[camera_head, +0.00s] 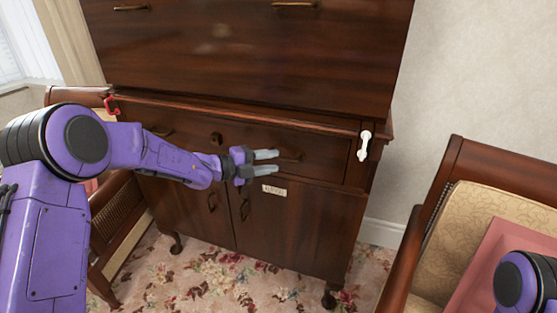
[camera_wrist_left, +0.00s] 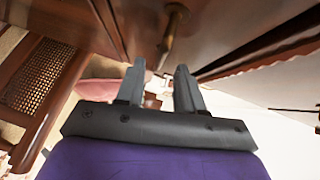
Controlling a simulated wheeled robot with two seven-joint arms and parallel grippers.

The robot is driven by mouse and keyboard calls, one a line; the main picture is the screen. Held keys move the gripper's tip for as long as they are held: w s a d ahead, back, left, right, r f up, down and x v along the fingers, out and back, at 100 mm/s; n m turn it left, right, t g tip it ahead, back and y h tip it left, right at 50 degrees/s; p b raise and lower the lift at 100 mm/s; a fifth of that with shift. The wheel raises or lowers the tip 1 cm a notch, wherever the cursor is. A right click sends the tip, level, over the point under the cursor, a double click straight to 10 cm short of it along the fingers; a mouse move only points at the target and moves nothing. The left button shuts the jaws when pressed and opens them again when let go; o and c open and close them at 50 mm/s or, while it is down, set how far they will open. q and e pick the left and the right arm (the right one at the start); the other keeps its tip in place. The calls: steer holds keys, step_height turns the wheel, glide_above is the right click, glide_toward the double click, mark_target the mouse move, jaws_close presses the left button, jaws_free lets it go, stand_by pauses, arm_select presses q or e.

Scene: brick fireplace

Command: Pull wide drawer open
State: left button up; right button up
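The wide drawer (camera_head: 235,137) is a dark wood front below the upper part of the cabinet, and it looks shut. It has a brass handle (camera_head: 162,132) on the left and another handle (camera_head: 291,158) on the right. My left gripper (camera_head: 272,162) is in front of the drawer's right half, its fingertips close to the right handle. In the left wrist view its two fingers are apart with nothing between them, and a brass handle (camera_wrist_left: 172,32) lies just beyond the tips. I cannot tell whether they touch it. My right gripper is out of view.
A white ornate piece (camera_head: 364,146) and a red piece (camera_head: 112,105) hang at the cabinet's two sides. Chairs stand left and right (camera_head: 430,225). Flowered carpet (camera_head: 225,270) lies free in front.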

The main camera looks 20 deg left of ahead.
mark_target(281, 160)
arm_select(q)
steer(key=x, duration=0.3)
steer(key=shift+d, duration=0.1)
steer(key=shift+c, duration=0.3)
jaws_close()
steer(key=shift+f, duration=0.15)
